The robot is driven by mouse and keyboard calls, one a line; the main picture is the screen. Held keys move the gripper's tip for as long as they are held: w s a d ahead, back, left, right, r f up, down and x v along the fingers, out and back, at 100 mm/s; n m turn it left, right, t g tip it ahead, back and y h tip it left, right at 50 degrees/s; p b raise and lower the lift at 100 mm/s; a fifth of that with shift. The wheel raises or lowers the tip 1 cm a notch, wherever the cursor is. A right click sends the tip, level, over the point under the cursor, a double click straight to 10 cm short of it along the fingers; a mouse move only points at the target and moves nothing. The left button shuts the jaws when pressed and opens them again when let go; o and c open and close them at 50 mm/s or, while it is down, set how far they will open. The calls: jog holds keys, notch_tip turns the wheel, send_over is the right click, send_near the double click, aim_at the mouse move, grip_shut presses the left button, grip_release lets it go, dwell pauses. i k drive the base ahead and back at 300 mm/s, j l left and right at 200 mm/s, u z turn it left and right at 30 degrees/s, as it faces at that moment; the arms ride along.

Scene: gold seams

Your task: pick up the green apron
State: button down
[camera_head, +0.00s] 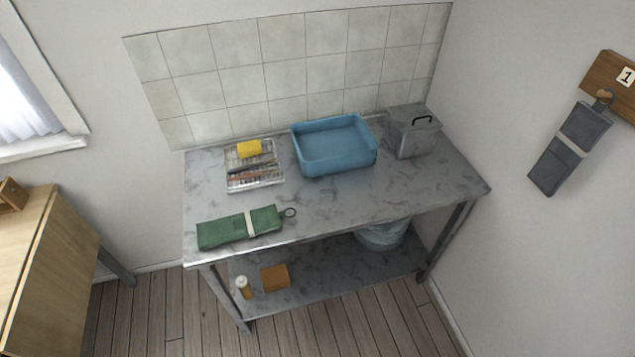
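The green apron (231,229) lies folded flat near the front left edge of the grey marbled table (335,208). A pale band wraps around it, and a dark ring (290,212) sticks out at its right end. Nothing covers it. My gripper does not show in the head view.
Behind the apron is a wire rack (254,184) with a yellow sponge (249,148) and thin tools. A blue basin (336,146) and a grey lidded box (412,131) stand further right. A grey apron (570,149) hangs on the right wall. The table's front right is clear.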

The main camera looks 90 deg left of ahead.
aim_at(252, 224)
jog(key=u, duration=3.55)
jog(key=z, duration=0.35)
jog(key=i+j+z, duration=0.1)
jog(key=z, duration=0.25)
jog(key=j+z, duration=0.15)
jog(key=z, duration=0.2)
jog(key=i+j+z, duration=0.1)
jog(key=j+z, duration=0.3)
jog(key=j, duration=0.45)
jog(key=j+z, duration=0.4)
jog(key=j, duration=0.95)
jog(key=k, duration=0.05)
